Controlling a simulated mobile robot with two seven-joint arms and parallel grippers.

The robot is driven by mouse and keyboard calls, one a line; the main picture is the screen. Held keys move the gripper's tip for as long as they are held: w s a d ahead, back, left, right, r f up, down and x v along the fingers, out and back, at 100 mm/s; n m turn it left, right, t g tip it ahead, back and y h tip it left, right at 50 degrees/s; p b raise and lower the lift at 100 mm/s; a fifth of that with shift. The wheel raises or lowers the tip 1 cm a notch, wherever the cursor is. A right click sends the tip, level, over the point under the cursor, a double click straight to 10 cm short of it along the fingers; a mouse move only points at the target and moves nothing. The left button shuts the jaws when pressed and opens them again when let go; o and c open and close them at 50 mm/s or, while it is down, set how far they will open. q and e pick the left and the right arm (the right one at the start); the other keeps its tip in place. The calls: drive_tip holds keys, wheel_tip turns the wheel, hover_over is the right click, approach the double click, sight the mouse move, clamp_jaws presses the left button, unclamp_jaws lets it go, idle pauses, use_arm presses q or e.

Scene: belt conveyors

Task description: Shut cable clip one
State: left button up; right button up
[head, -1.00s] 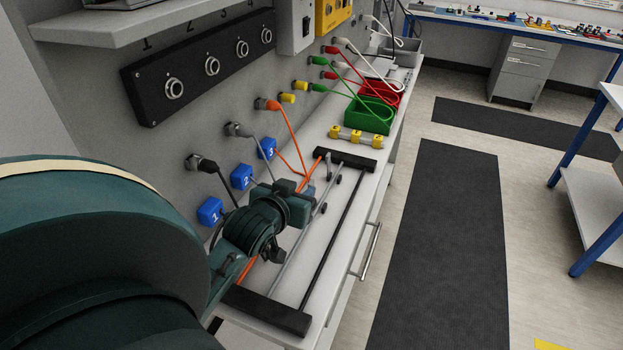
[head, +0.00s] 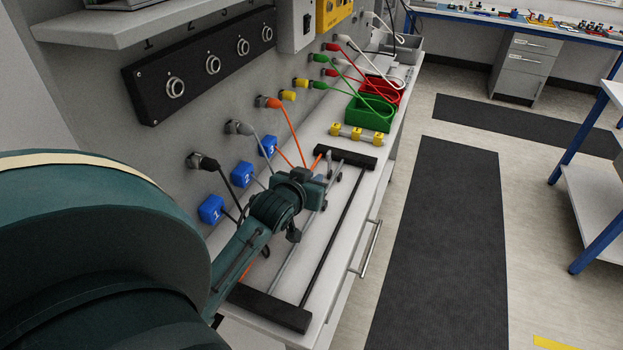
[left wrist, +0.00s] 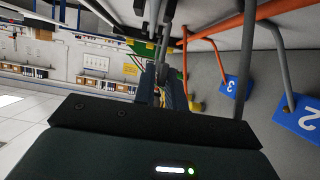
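Cable clip one, a blue block marked 1 (head: 211,210), sits low on the grey wall panel in the head view. I cannot tell whether it is open or shut. A black cable (head: 227,184) hangs from its plug and passes beside the clip. Clip two (head: 242,174) and clip three (head: 268,146) are further along; they also show at the right of the left wrist view, two (left wrist: 301,118) and three (left wrist: 234,86). My left gripper (head: 322,181) is past clip one, over the bench near the rods. Its finger gap is unclear. My right gripper is out of view.
A rack with black end bars (head: 270,307) and long rods lies on the bench. Orange and grey cables run near my left arm. A yellow-clipped holder (head: 357,134), a green bin (head: 368,116) and a red bin (head: 385,88) stand further back.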

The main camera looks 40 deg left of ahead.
use_arm(q)
clamp_jaws()
drive_tip(key=shift+d, duration=0.1)
drive_tip(key=shift+w+d+f+m+y, duration=0.1)
drive_tip(key=shift+w+d+m+y, duration=0.15)
drive_tip(key=shift+d+m+y, duration=0.75)
drive_tip(key=shift+w+d+f+m+y, duration=0.2)
drive_tip(key=shift+d+m+y, duration=0.1)
drive_tip(key=shift+m, duration=0.4)
drive_tip(key=shift+w+d+f+m+y, duration=0.15)
drive_tip(key=shift+d+m+y, duration=0.15)
drive_tip(key=shift+m, duration=0.4)
drive_tip(key=shift+s, duration=0.1)
drive_tip(key=shift+o, duration=2.1)
unclamp_jaws()
